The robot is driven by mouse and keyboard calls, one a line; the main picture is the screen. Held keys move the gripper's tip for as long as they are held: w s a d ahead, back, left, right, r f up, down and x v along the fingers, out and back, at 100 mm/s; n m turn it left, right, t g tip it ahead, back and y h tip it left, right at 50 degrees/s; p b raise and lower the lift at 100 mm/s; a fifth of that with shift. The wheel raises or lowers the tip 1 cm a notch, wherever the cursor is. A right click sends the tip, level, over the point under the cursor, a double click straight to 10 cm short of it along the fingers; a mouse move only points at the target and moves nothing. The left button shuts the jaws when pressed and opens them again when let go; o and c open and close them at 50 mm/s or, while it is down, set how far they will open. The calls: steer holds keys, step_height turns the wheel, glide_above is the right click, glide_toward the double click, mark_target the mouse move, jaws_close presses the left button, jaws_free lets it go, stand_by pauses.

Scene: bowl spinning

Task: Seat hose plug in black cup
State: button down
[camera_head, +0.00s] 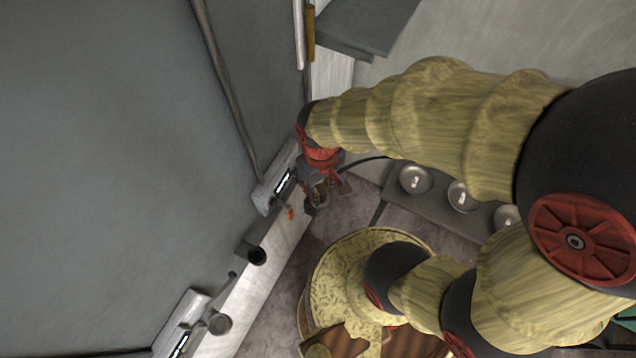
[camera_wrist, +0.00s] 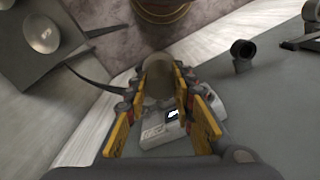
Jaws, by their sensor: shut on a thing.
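My gripper (camera_head: 316,205) is near the wall, beside a white-grey wall unit. In the wrist view its yellow-sided fingers (camera_wrist: 160,92) are shut on a dull beige-grey rounded piece (camera_wrist: 158,76), which appears to be the hose plug. A thin dark hose (camera_wrist: 88,77) runs up to it from the left; the plug's far end cannot be made out. The black cup (camera_head: 257,256) sticks out from the wall, below and left of my gripper in the head view and apart from it. It also shows at upper right in the wrist view (camera_wrist: 243,48).
The wall unit (camera_head: 268,192) with a lit panel is close behind my gripper. A second unit (camera_head: 180,318) and a grey round fitting (camera_head: 220,323) are further along the wall. Metal bowls (camera_head: 415,180) sit on a grey bench. A round patterned table (camera_head: 340,262) stands below.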

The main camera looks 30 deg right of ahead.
steer(key=shift+r+p, duration=1.65)
steer(key=shift+r, duration=0.55)
